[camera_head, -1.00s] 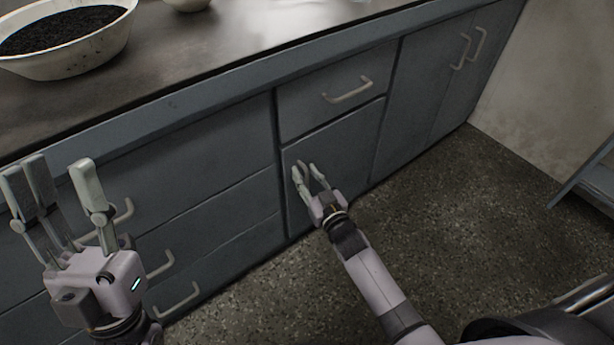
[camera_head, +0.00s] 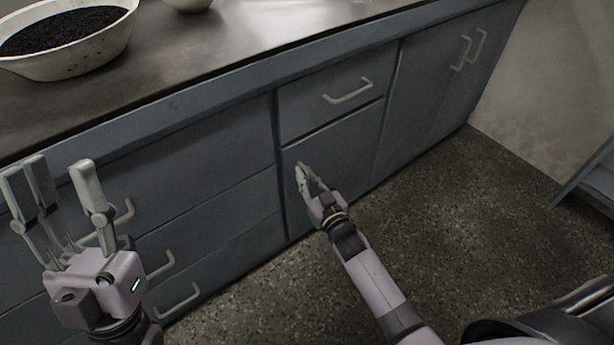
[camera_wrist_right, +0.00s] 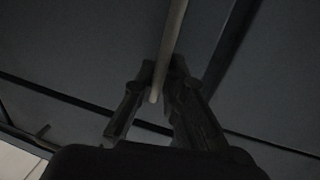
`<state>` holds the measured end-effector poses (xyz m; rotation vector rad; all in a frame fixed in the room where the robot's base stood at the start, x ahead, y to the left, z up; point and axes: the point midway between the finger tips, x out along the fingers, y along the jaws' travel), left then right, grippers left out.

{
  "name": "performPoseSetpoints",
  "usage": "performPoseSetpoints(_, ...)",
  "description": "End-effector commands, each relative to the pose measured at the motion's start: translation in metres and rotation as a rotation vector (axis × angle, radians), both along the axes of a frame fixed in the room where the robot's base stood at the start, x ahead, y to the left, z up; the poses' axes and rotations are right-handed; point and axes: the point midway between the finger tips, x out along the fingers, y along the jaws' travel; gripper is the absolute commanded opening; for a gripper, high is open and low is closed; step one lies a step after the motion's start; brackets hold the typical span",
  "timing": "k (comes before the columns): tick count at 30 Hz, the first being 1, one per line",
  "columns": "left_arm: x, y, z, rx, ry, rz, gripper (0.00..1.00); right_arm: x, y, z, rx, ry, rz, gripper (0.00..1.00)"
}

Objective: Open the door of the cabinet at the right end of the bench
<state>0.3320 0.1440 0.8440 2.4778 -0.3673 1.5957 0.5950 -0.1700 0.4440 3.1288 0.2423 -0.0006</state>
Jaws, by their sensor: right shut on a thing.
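The bench front has a cabinet door (camera_head: 345,150) below a single drawer; it sits flush and closed. My right gripper (camera_head: 302,170) is at the left side of this door with its fingers together. In the right wrist view a pale bar handle (camera_wrist_right: 173,35) runs between the fingers (camera_wrist_right: 160,85), which are shut on it. In the head view this handle is hidden by the gripper. Farther right, two tall closed doors carry upright handles (camera_head: 462,52) (camera_head: 479,45). My left gripper (camera_head: 57,168) is open and empty in front of the left drawers.
A drawer handle (camera_head: 348,92) juts out above the door. Several drawers with handles (camera_head: 178,300) are on the left. A bowl of dark grains (camera_head: 65,40) stands on the worktop (camera_head: 215,50). The speckled floor (camera_head: 470,220) before the cabinets is mostly clear.

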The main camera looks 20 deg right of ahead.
Motion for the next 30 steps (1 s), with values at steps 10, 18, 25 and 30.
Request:
performPoseSetpoints(10, 0.001, 0.0, 0.001, 0.002, 0.006, 0.0, 0.4, 0.0, -0.006, 0.001, 0.006, 0.001, -0.003, 0.0)
performPoseSetpoints(18, 0.034, -0.007, -0.014, 0.06, 0.201, 0.009, 0.4, -0.016, -0.017, 0.003, 0.001, 0.002, 0.052, 0.0)
performPoseSetpoints(25, 0.076, -0.013, -0.05, 0.149, 0.497, 0.025, 0.4, -0.042, -0.036, 0.004, -0.002, 0.003, 0.153, 0.0)
performPoseSetpoints(30, 0.094, -0.013, -0.081, 0.203, 0.684, 0.035, 0.4, -0.063, -0.055, 0.004, -0.002, 0.003, 0.247, 0.0)
